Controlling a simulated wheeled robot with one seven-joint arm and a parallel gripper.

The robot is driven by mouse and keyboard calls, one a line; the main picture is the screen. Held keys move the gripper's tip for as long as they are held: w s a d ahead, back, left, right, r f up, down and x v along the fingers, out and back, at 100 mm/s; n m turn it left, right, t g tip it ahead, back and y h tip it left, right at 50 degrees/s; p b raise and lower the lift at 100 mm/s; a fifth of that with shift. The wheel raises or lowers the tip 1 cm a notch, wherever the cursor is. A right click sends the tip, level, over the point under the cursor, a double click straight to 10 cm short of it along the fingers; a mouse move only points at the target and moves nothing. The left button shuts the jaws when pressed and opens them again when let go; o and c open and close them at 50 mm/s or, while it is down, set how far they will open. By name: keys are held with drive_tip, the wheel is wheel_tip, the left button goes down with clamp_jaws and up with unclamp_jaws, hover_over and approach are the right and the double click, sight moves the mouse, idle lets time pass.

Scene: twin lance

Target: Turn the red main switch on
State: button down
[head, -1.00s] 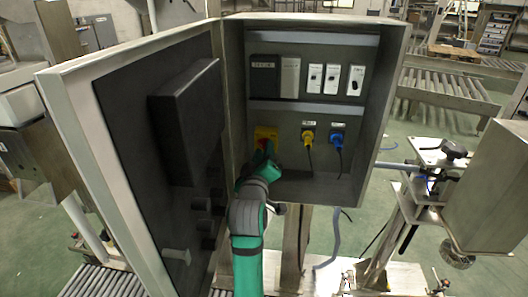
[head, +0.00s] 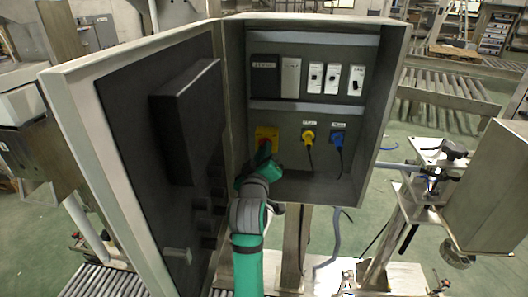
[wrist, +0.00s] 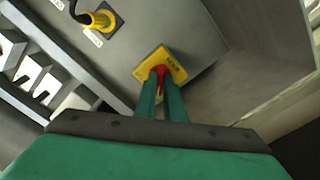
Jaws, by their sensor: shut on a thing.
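The red main switch (wrist: 160,74) sits on a yellow plate (wrist: 174,60) on the back panel of an open cabinet. In the head view the yellow plate (head: 267,133) is at the lower left of the panel, and my gripper (head: 264,155) reaches up to it from below. In the wrist view my gripper (wrist: 161,84) has its two green fingers on either side of the red handle, shut on it. The fingers hide part of the handle. The marks on the plate are too small to read.
A yellow plug (head: 308,136) and a blue plug (head: 337,137) with hanging cables are right of the switch. White breakers (head: 333,78) are above. The open cabinet door (head: 125,130) stands left of my arm; the cabinet's right wall (head: 383,110) bounds the other side.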

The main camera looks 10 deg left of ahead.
drive_tip(key=shift+a+f+m, duration=0.1)
drive_tip(key=shift+f+m, duration=0.05)
drive_tip(key=shift+m, duration=8.25)
drive_tip(key=c, duration=1.8)
unclamp_jaws()
drive_tip(key=shift+w, duration=0.1)
drive_tip(key=shift+c, duration=0.2)
drive_tip(key=s, duration=1.1)
